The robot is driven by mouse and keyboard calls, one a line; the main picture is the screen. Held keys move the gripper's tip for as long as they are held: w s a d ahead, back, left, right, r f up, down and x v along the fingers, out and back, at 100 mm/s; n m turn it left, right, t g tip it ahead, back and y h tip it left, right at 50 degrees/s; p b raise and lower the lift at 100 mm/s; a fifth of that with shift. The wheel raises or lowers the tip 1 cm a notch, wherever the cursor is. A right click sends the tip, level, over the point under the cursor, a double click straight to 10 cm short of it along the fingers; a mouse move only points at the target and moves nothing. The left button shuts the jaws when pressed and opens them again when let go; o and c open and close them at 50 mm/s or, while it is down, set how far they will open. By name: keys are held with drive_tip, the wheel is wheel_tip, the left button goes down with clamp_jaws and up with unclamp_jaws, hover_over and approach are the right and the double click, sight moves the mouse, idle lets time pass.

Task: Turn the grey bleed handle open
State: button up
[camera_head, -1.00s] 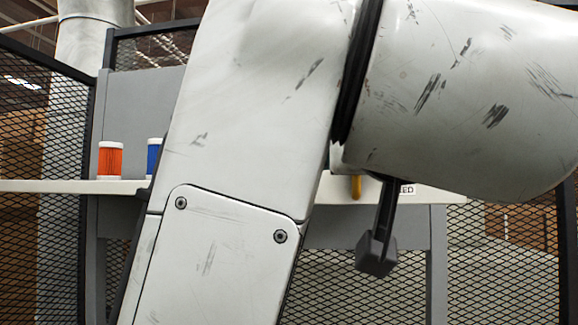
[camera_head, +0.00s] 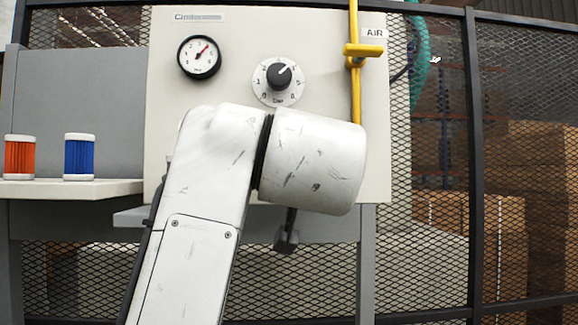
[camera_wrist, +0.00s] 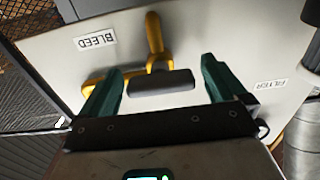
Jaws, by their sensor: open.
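The grey bleed handle (camera_wrist: 161,83) is a short, dark grey bar on a yellow pipe (camera_wrist: 154,36) in the wrist view. A BLEED label (camera_wrist: 95,42) appears upside down beside it on the pale panel. My gripper (camera_wrist: 160,68) is open, with one green finger on each side of the grey bar in the picture. Clear gaps show between the bar and both fingers; how deep the fingers reach along it I cannot tell. In the head view my white arm hides the handle and my gripper's fingers.
In the head view the pale panel (camera_head: 330,60) carries a gauge (camera_head: 199,57), a dial (camera_head: 278,81) and a yellow air valve (camera_head: 362,50). An orange filter (camera_head: 20,155) and a blue filter (camera_head: 79,156) stand on the left shelf (camera_head: 70,189). Black mesh fencing (camera_head: 520,60) is behind.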

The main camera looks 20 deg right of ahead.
drive_tip(key=shift+c, duration=0.4)
drive_tip(key=c, duration=1)
drive_tip(key=m, duration=0.4)
drive_tip(key=m+b, duration=0.1)
drive_tip(key=m, duration=0.8)
drive_tip(key=shift+m, duration=2.5)
